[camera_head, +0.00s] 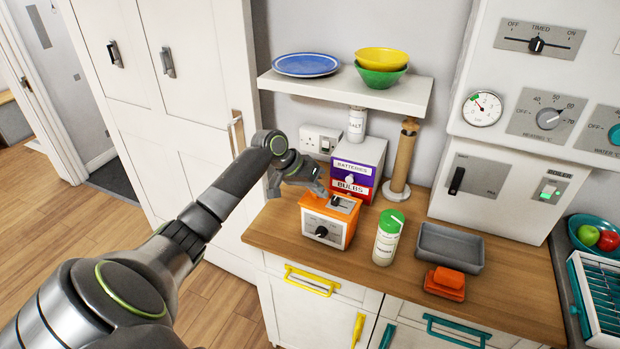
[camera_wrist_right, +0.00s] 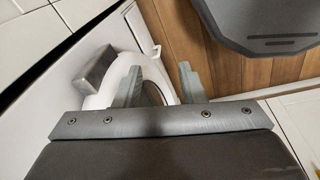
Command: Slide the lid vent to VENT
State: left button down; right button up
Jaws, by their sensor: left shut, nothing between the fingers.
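The orange box (camera_head: 326,218) stands on the wooden worktop, with a dark knob (camera_head: 322,231) on its grey front panel. A grey plate with a small dark slider (camera_head: 338,202) lies on its top lid; the lettering there is too small to read. My left gripper (camera_head: 326,192) is shut and empty at the back left of that lid, close to the slider plate. I cannot tell whether it touches it. My right gripper shows in the right wrist view (camera_wrist_right: 160,72) with its two fingers apart and nothing between them.
A purple-and-red drawer box (camera_head: 364,160) stands close behind the orange box. A shelf (camera_head: 390,95) with dishes hangs above.

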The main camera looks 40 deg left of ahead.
aim_at(338, 200)
pick_arm(q)
jog(key=shift+w+d+f, duration=0.25)
jog(key=shift+f, duration=0.2)
jog(key=d, duration=0.1)
jog(key=d+p, duration=0.1)
jog(key=d, duration=0.1)
jog(key=shift+w+d+r+p, duration=0.1)
jog(key=shift+w+d+p, duration=0.05)
jog(key=shift+w+p, duration=0.2)
jog(key=shift+d, duration=0.15)
